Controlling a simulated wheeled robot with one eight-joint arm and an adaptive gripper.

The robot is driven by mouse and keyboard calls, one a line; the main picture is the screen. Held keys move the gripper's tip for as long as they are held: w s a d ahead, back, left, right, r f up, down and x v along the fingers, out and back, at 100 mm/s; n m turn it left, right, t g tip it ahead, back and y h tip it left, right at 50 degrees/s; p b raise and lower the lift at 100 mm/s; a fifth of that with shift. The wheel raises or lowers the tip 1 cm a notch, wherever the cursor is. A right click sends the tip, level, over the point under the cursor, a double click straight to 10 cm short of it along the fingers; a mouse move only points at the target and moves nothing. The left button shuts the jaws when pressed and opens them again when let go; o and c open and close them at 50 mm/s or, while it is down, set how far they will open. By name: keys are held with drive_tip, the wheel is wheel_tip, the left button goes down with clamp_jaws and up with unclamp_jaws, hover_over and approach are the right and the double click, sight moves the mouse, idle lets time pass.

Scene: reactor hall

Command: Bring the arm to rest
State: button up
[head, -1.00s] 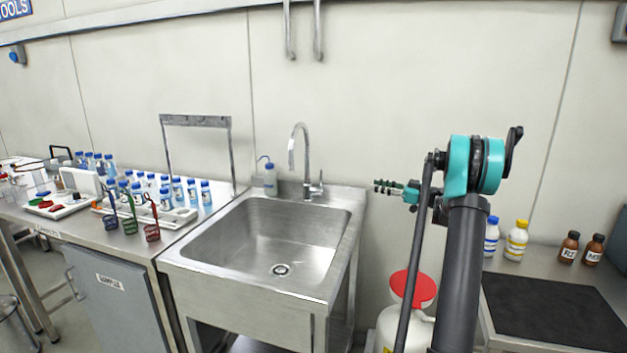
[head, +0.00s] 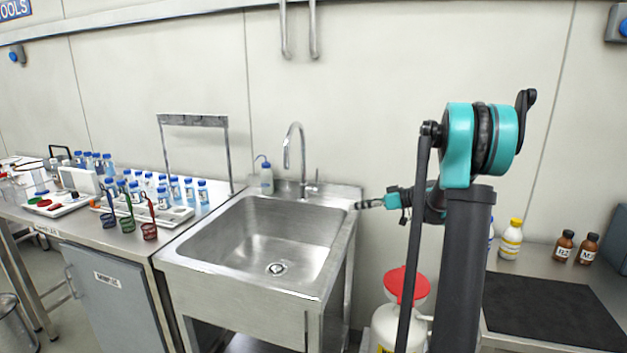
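My arm stands at the right of the head view, its dark links upright and its teal joint high. My gripper (head: 366,203) points left, level with the tap's base, just right of the steel sink (head: 190,262). It is small and seen side-on, so I cannot tell whether its fingers are apart. I see nothing hanging from it.
A curved tap (head: 300,150) and a wash bottle (head: 265,177) stand behind the basin. Blue-capped bottles (head: 174,189) and wire baskets (head: 148,230) crowd the left bench. A red-lidded container (head: 407,285) stands behind my arm. A black mat (head: 545,310) lies right.

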drive_tip(key=s+f+m+h, duration=0.2)
drive_tip(key=s+f+h, duration=0.1)
drive_tip(key=s, duration=0.7)
drive_tip(key=s+a+f+m+g+h, duration=0.1)
drive_tip(key=s+f+m+h, duration=0.2)
drive_tip(key=s, duration=0.8)
drive_tip(key=s+f+m+g+h, duration=0.1)
drive_tip(key=s+f+m+h, duration=0.1)
drive_tip(key=s+f, duration=0.4)
drive_tip(key=s+h, duration=0.1)
drive_tip(key=s, duration=0.3)
drive_tip(key=shift+s+a+f+m, duration=0.15)
drive_tip(key=shift+a+f+m, duration=0.15)
drive_tip(key=s+d+f+h, duration=0.1)
drive_tip(key=s, duration=0.1)
drive_tip(key=s+d+f+m+h, duration=0.1)
drive_tip(key=s, duration=0.2)
drive_tip(key=s+d+f+m+h, duration=0.1)
drive_tip(key=s+d+f, duration=0.1)
drive_tip(key=s, duration=0.1)
drive_tip(key=shift+s, duration=0.1)
